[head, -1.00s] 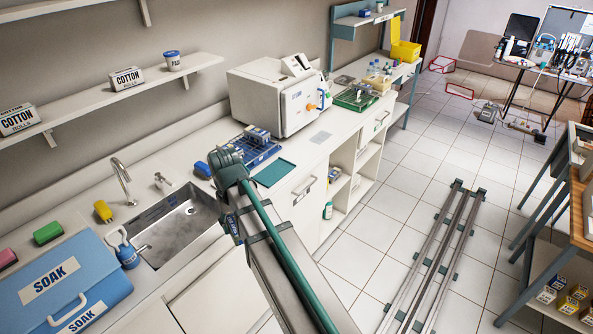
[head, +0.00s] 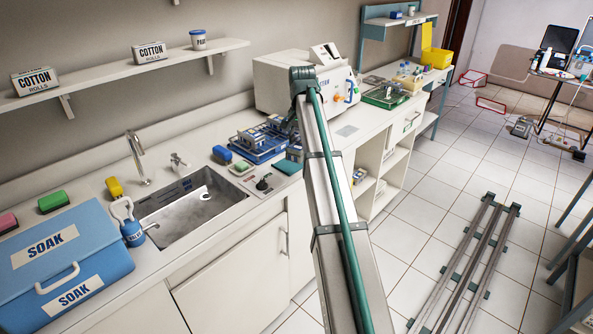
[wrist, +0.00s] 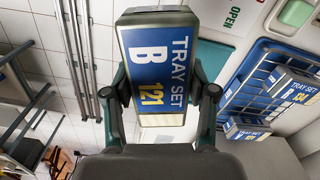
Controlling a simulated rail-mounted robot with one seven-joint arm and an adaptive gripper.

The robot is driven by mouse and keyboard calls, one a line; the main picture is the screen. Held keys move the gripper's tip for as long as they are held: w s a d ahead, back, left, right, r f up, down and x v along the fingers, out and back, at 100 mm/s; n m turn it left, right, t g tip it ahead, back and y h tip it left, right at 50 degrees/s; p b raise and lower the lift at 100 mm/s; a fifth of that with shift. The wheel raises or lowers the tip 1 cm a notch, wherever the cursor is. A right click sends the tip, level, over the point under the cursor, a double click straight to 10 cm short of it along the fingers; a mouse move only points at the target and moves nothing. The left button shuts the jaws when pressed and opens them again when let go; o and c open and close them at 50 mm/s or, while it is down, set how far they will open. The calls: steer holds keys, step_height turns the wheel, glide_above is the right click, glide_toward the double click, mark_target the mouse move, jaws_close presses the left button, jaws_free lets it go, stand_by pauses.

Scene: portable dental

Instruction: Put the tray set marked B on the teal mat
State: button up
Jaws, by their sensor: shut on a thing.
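A tray set with a blue label reading "TRAY SET B 121" (wrist: 158,70) is held between the two fingers of my gripper (wrist: 160,92) in the wrist view. The teal mat (head: 289,167) lies on the counter beside the blue rack in the head view. It also shows in the wrist view (wrist: 212,60), to the right of the held set and apart from it, with nothing seen on its visible part. In the head view my arm hides most of the gripper and its load.
The blue rack (head: 257,155) holds other tray sets; one (wrist: 247,131) shows in the wrist view. A white sterilizer (head: 283,86) stands behind my arm. A sink (head: 192,208), a sponge and small items lie left of the mat. Floor rails (head: 465,265) run at right.

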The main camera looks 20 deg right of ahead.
steer(key=shift+w+r+m, duration=0.4)
steer(key=shift+r+m, duration=0.05)
steer(key=shift+m, duration=0.15)
steer(key=shift+s+m, duration=0.15)
steer(key=shift+m, duration=0.55)
steer(key=shift+f, duration=0.1)
steer(key=w+d+f+p, duration=0.1)
steer(key=w+f, duration=0.1)
steer(key=w, duration=0.2)
steer(key=w+d+f+p, duration=0.1)
steer(key=w+f, duration=0.2)
steer(key=w, duration=0.1)
steer(key=w+d+f+p, duration=0.1)
steer(key=w+d+f, duration=0.1)
steer(key=w+f, duration=0.1)
steer(key=shift+w+f+p, duration=0.1)
steer(key=shift+w+p, duration=0.2)
steer(key=shift+w, duration=0.2)
steer(key=shift+w+d+f, duration=0.15)
steer(key=shift+w+f, duration=0.25)
steer(key=shift+f, duration=0.2)
steer(key=shift+w+f+p, duration=0.2)
steer(key=shift+f+p, duration=0.3)
steer(key=shift+f, duration=1.25)
steer(key=shift+f, duration=0.15)
steer(key=o, duration=1.4)
steer(key=shift+c, duration=0.2)
